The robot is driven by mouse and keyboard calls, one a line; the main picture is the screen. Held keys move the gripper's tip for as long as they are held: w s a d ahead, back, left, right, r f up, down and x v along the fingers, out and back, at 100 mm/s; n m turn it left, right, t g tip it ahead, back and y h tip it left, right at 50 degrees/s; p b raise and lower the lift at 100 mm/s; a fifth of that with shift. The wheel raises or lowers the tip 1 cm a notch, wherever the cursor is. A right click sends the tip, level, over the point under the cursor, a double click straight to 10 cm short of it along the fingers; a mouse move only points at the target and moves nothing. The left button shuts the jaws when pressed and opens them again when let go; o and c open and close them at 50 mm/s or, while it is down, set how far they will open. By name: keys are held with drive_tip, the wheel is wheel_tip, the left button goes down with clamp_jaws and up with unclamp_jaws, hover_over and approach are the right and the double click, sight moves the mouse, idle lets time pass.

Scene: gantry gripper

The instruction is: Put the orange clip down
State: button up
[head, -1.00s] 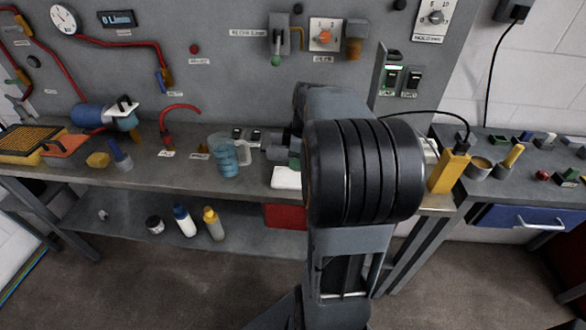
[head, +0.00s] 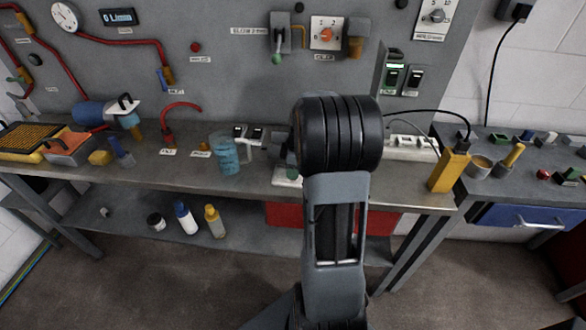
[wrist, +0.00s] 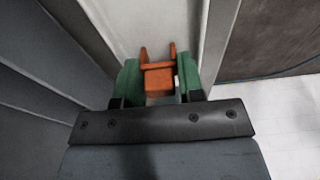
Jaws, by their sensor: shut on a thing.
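The orange clip (wrist: 158,82) shows in the wrist view between the two green fingertips of my gripper (wrist: 158,84). My gripper is shut on it, and two of its prongs point away from the gripper. A pale surface with grey edges (wrist: 155,22) lies beyond the clip; I cannot tell whether the clip touches it. In the head view my own arm hides the clip and most of my gripper.
The grey workbench (head: 190,180) runs across the head view. A blue-tinted beaker (head: 225,155) stands just left of my arm. A white socket strip (head: 410,148) and a yellow block (head: 449,170) are to the right. Bottles (head: 186,220) stand on the lower shelf.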

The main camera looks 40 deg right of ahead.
drive_tip(key=shift+f, duration=0.15)
drive_tip(key=o, duration=0.9)
wheel_tip(320, 180, up, 11)
drive_tip(key=s+d, duration=0.1)
drive_tip(key=s+a+m, duration=0.3)
drive_tip(key=a, duration=0.4)
drive_tip(key=s+a+f+m+t, duration=0.1)
drive_tip(key=s+a+m, duration=0.2)
drive_tip(key=a, duration=0.4)
drive_tip(key=s+a+f+m+t+h, duration=0.1)
drive_tip(key=s+a+m, duration=0.2)
drive_tip(key=s+a, duration=0.2)
drive_tip(key=shift+s+a, duration=0.15)
drive_tip(key=shift+a, duration=0.65)
drive_tip(key=shift+s+a, duration=0.1)
drive_tip(key=shift+a, duration=0.65)
